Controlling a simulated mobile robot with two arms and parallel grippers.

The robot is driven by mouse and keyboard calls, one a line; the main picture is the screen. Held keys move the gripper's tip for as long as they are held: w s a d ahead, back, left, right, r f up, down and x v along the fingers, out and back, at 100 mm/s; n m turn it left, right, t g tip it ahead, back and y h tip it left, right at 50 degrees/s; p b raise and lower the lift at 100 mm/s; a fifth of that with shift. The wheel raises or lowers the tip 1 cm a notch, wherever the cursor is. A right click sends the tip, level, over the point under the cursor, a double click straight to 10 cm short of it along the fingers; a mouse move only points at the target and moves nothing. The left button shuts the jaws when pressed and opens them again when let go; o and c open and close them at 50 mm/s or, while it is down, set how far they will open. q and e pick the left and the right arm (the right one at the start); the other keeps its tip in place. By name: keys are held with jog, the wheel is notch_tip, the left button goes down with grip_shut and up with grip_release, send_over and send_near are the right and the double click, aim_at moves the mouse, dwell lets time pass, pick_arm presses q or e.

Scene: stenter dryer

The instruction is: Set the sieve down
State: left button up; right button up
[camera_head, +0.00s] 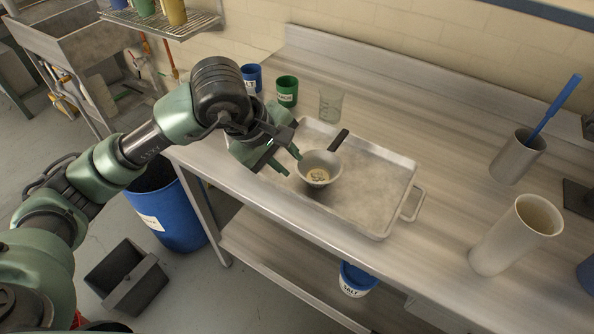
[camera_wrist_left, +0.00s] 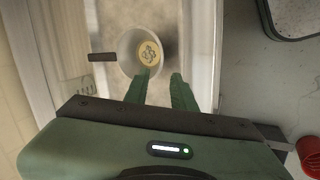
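The sieve (camera_head: 318,173) is a small pale grey bowl with a black handle that points up and right. It is over the left part of a shallow metal tray (camera_head: 405,170) and looks upright, with a yellowish patterned round in its bottom. It also shows in the left wrist view (camera_wrist_left: 131,56). My left gripper (camera_head: 291,163) is just left of the bowl. Its green fingers (camera_wrist_left: 161,76) are apart with a clear gap, the tips close to the bowl's rim; I cannot tell whether one touches it. My right gripper is not in view.
The tray is on a metal bench (camera_head: 440,240). A glass beaker (camera_head: 330,105), a green cup (camera_head: 287,92) and a blue cup (camera_head: 252,78) stand behind it. Tall grey containers (camera_head: 515,235) stand at the right. The tray's right part is clear.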

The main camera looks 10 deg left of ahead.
pick_arm(q)
jog(key=shift+v, duration=1.45)
jog(key=shift+d, duration=0.1)
